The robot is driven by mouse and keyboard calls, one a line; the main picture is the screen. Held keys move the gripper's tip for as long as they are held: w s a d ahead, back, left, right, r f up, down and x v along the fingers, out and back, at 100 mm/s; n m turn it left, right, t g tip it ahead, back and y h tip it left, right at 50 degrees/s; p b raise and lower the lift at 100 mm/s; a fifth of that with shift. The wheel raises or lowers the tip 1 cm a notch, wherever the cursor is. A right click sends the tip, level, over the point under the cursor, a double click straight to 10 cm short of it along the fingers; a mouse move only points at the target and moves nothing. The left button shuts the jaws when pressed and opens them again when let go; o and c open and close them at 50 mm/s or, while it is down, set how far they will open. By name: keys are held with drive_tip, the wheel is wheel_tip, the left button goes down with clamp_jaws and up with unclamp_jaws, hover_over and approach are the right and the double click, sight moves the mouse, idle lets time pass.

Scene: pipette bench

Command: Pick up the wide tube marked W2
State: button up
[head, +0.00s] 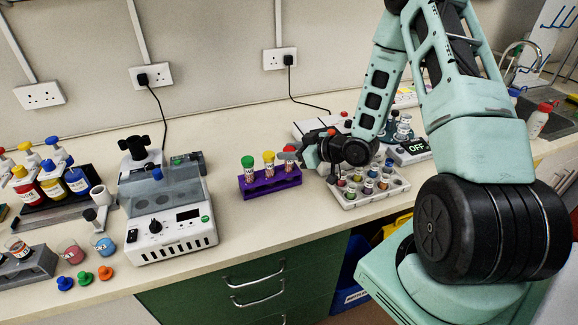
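A purple rack (270,181) stands on the bench and holds wide tubes with a green cap (248,163), a yellow cap (269,158) and a red cap (290,151). Their white labels carry dark print too small to read here, so I cannot tell which is W2. My gripper (289,156) reaches in from the right at the red-capped tube and partly covers it. I cannot tell whether the fingers are around it or touching it. The red-capped tube looks upright in the rack's right end.
A grey-white tray (349,198) of small vials lies under and right of my wrist. A white benchtop machine (170,229) stands left of the rack. Clear bench lies between them and in front of the rack. Coloured bottles (52,186) stand far left.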

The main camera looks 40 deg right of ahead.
drive_tip(key=shift+w+f, duration=0.1)
drive_tip(key=shift+w, duration=0.15)
clamp_jaws()
